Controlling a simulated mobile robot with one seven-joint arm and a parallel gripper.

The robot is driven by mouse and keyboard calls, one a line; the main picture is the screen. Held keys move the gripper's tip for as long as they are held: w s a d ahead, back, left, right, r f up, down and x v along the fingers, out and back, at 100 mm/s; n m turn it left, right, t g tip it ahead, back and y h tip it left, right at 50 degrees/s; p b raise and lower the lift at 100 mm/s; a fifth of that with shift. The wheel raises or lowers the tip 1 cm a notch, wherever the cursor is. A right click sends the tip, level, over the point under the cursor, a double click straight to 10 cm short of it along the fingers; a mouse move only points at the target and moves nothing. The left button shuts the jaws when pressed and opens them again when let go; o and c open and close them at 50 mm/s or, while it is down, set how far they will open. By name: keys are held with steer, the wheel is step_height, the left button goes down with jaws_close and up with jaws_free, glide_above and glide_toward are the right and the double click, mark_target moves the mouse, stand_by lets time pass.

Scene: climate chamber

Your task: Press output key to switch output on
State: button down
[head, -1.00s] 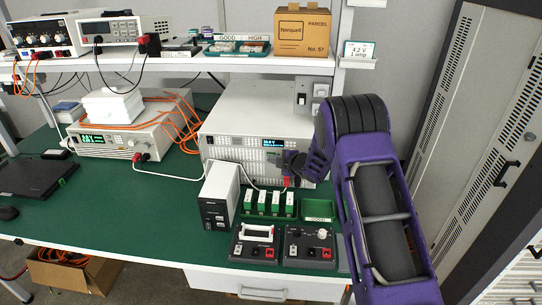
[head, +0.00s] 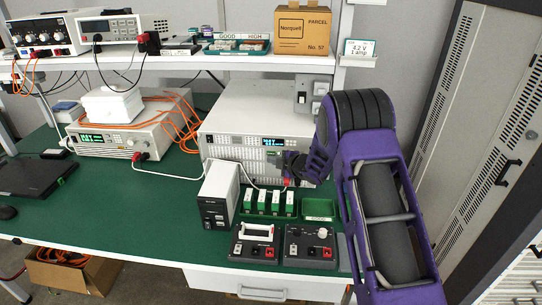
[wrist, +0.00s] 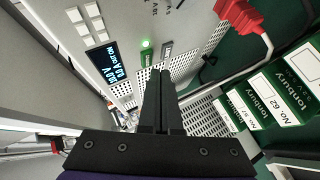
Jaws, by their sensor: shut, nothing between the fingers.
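The white power supply (head: 250,122) stands at the middle back of the green bench, with a lit display (head: 273,141) on its front. In the wrist view its front panel shows a dark display (wrist: 103,62) with blue text, a green-lit key (wrist: 146,44) and a grey key (wrist: 167,49) beside it. My gripper (wrist: 160,72) is shut and empty, with its tips just below these two keys in the picture. I cannot tell whether the tips touch the panel. In the head view my gripper (head: 284,162) is at the right of the front panel, partly hidden by my wrist.
A red plug (wrist: 243,17) with a white cable sits close to the right of my fingers. Green-and-white modules (head: 262,203), a green tray (head: 319,209) and two black boxes (head: 255,243) stand in front. A tall white unit (head: 218,195) is to the left.

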steer(key=shift+s, duration=0.1)
steer(key=shift+s+a+b, duration=0.1)
steer(key=shift+s+b, duration=1)
steer(key=shift+s, duration=1.3)
